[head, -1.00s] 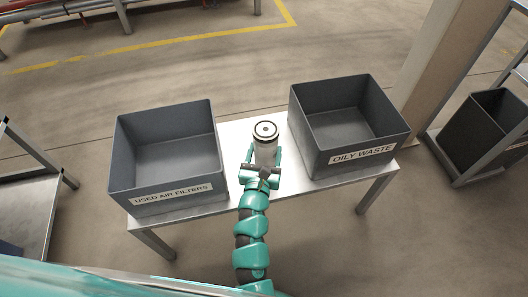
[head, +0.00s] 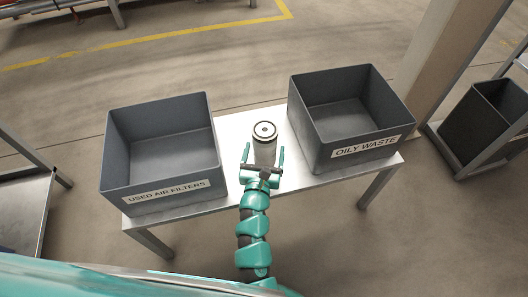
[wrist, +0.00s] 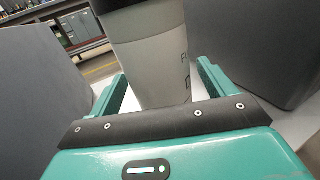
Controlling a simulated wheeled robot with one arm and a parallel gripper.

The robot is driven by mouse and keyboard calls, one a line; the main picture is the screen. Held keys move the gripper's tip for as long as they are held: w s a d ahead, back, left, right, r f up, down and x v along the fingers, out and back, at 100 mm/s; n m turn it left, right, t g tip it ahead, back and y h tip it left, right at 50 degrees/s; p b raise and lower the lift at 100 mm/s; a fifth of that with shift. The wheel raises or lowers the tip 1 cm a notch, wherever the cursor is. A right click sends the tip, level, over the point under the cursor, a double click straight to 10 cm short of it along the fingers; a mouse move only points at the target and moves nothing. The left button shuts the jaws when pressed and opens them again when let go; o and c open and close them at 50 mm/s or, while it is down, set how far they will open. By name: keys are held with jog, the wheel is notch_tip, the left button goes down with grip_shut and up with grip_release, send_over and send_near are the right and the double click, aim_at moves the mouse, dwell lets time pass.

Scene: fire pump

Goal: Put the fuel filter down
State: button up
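The fuel filter (head: 264,146) is a pale grey cylinder with a dark-ringed top. It stands upright on the white table (head: 236,122) between two grey bins. My gripper (head: 264,154) is open, with one finger on each side of the filter and a gap on both sides. In the wrist view the filter (wrist: 150,60) rises between the green fingers, with part of some dark lettering on its right side. Its top is cut off in that view.
A grey bin labelled USED AIR FILTERS (head: 165,190) stands on the table's left. A grey bin labelled OILY WASTE (head: 365,147) stands on the right. The strip between them is narrow. A dark bin (head: 487,120) stands in a rack at far right.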

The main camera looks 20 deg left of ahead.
dwell(0.3)
jog(key=shift+s+r, duration=0.15)
jog(key=s+d+p, duration=0.1)
jog(key=s+d, duration=0.1)
jog(key=s, duration=0.9)
jog(key=shift+s, duration=0.3)
jog(key=shift+d, duration=0.1)
